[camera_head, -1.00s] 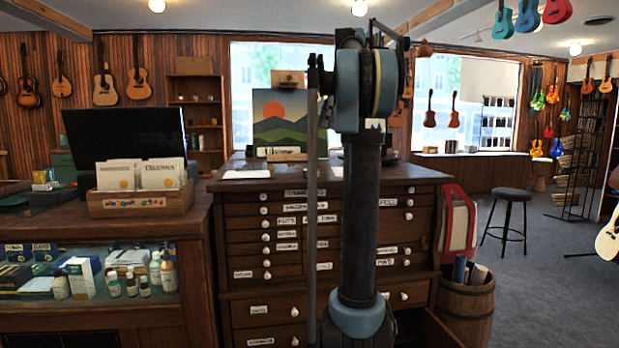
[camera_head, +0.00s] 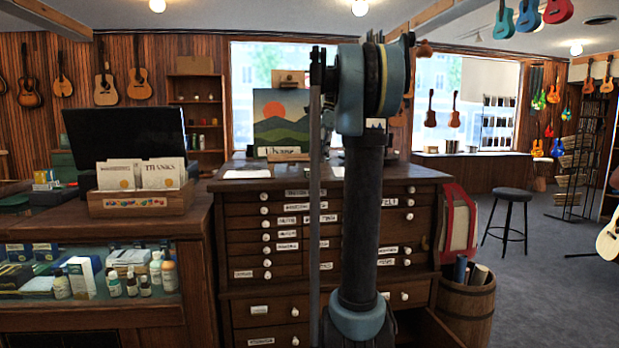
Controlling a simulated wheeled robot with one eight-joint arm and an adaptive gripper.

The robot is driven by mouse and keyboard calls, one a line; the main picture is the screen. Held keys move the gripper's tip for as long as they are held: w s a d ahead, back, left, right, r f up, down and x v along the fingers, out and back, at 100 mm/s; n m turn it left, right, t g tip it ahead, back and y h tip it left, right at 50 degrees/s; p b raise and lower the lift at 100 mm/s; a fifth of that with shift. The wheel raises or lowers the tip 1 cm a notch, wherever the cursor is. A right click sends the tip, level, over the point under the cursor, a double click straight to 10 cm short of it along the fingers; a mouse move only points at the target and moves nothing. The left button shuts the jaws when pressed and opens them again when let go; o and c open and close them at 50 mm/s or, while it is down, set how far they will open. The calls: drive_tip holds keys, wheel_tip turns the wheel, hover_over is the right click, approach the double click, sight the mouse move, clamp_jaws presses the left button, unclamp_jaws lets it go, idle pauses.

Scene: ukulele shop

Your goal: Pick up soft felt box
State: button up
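I cannot make out a soft felt box in this view. A dark wooden cabinet (camera_head: 270,224) of small labelled drawers with white knobs stands in front of me. A drawer low at its right (camera_head: 447,332) appears pulled out, but its inside is largely hidden. My arm rises through the middle of the view and covers part of the cabinet front. My gripper cannot be seen; the far end of the arm is hidden behind its upper joint.
A glass display counter (camera_head: 195,255) stands at the left, with a card box (camera_head: 140,203) on it. A wooden barrel (camera_head: 468,312) stands close to the cabinet's right side. A black stool (camera_head: 512,194) stands on open carpet farther right.

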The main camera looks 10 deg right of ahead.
sight(312, 173)
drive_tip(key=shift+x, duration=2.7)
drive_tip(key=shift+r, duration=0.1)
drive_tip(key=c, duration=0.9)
